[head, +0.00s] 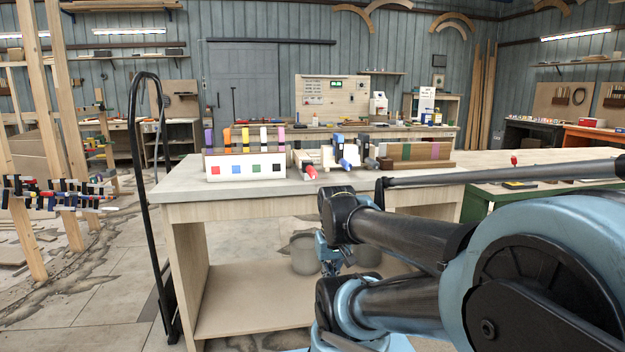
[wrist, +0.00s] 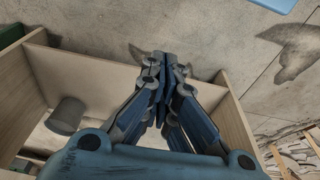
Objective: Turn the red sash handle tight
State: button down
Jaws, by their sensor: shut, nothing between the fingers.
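A red handle (head: 310,173) sits low near the front edge of the workbench top (head: 352,180), at the end of a pale and dark clamp-like piece. It looks like the red sash handle, but it is too small to make out its jaw. My gripper (wrist: 162,62) is shut and empty in the wrist view, its blue and grey fingers together. The wrist view shows the bench's lower shelf and the floor, not the red handle. In the head view my arm reaches in from the right, and its wrist end is in front of and below the bench top, apart from the handle.
A white rack (head: 245,168) with coloured clamps stands left of the handle. Blue and grey clamps (head: 344,155) stand close on its right, then a wooden block (head: 414,153). A black upright rail (head: 150,180) rises beside the bench's left end. Buckets (head: 304,254) stand below.

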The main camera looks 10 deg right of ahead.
aim_at(311, 173)
jog(key=u, duration=1.95)
jog(key=k, duration=1.2)
jog(key=z, duration=1.9)
